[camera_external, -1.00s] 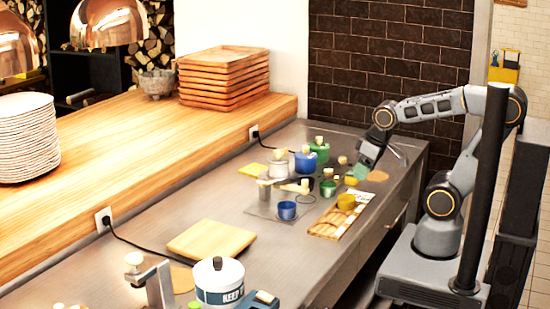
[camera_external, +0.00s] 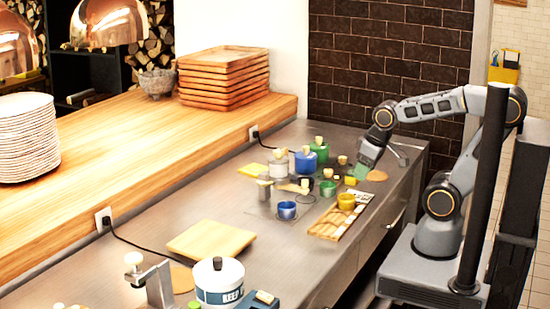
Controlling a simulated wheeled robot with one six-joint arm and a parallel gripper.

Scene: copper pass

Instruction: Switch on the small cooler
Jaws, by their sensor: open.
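A white tub with a dark blue band and a black knob on its lid (camera_external: 219,281) stands at the front of the steel counter. White lettering on the band is only partly readable. It may be the small cooler, but I cannot be sure. Beside it on the right is a blue box (camera_external: 262,300) with a pale block on top, cut off by the bottom edge. I cannot make out any switch or its state. My gripper (camera_external: 370,164) is open over the far right of the counter, far from the tub. Its green-tinted end is close to small items; contact is unclear.
A wooden board (camera_external: 211,241) lies mid-counter. A clamp-like metal stand (camera_external: 158,284) is left of the tub. A black cable (camera_external: 135,243) runs from the wall outlet.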

